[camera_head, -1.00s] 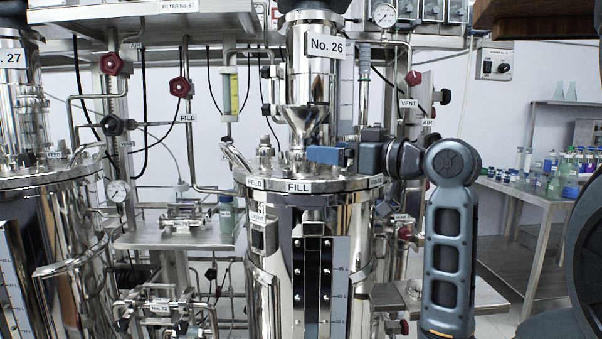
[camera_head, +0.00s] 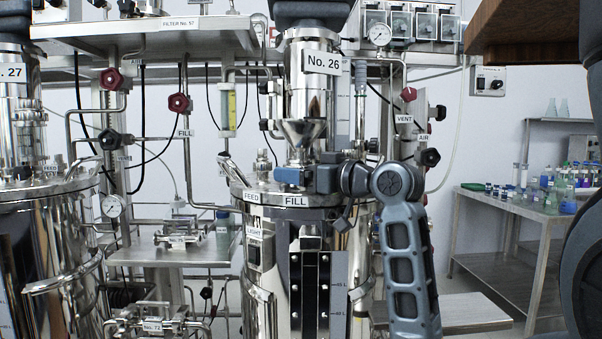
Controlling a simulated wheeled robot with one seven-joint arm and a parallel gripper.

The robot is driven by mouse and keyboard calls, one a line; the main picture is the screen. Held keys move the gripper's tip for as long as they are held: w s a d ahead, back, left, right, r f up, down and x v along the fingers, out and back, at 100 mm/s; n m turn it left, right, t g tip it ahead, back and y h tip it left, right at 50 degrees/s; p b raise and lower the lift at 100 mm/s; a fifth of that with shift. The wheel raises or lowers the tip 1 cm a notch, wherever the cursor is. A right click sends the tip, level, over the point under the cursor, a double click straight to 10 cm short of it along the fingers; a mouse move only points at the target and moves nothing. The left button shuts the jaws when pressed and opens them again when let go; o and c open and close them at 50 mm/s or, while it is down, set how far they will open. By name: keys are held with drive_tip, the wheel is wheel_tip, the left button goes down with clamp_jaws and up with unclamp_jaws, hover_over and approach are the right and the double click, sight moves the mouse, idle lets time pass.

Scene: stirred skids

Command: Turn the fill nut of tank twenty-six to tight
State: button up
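Tank twenty-six (camera_head: 258,280) is the shiny steel vessel in the middle, with the "No. 26" plate (camera_head: 323,61) on its upper column. A steel funnel (camera_head: 303,132) stands on its lid above the "FILL" label (camera_head: 296,201). The funnel's stem runs down behind my gripper (camera_head: 291,177). The fill nut cannot be made out; the foot of the stem is hidden by the blue-grey fingers. My gripper lies level just above the lid's front rim, pointing left, in front of the stem. Its finger gap does not show, and contact cannot be told.
The "FEED" label (camera_head: 252,196) is left of "FILL" on the same rim. Tank twenty-seven (camera_head: 55,250) stands at the left. Pipes with red valve knobs (camera_head: 179,103) run behind. A bench with bottles (camera_head: 500,203) is at the right, and a brown wooden edge (camera_head: 520,32) is at upper right.

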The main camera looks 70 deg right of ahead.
drive_tip(key=shift+c, duration=0.2)
drive_tip(key=c, duration=0.6)
drive_tip(key=shift+c, duration=0.2)
